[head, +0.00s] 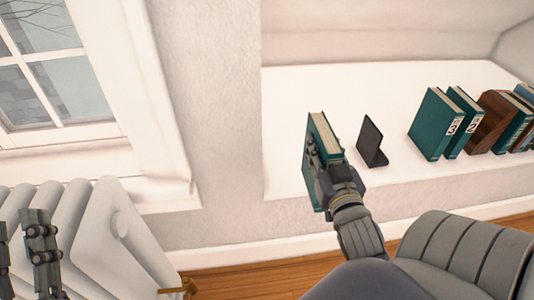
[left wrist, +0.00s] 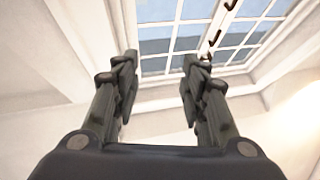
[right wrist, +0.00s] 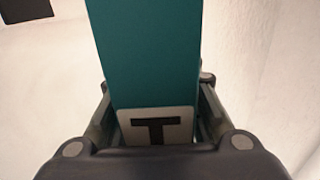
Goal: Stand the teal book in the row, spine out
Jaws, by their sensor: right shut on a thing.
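My right gripper (head: 322,160) is shut on a teal book (head: 324,137), held upright at the front edge of the white ledge, left of the row. In the right wrist view the teal book's spine (right wrist: 145,60) faces the camera, with a white label bearing a "T" near the palm. The row stands on the ledge at right: two teal books with white labels (head: 434,124) (head: 463,118), a brown one (head: 492,118) and more beyond. My left gripper (head: 25,245) is open and empty at the lower left; the left wrist view shows its fingers apart (left wrist: 158,85).
A dark bookend (head: 370,140) stands on the white ledge (head: 300,90) between the held book and the row. Bare ledge lies between bookend and row. A white radiator (head: 120,235) and window (head: 50,70) are at left. The wall rises behind the ledge.

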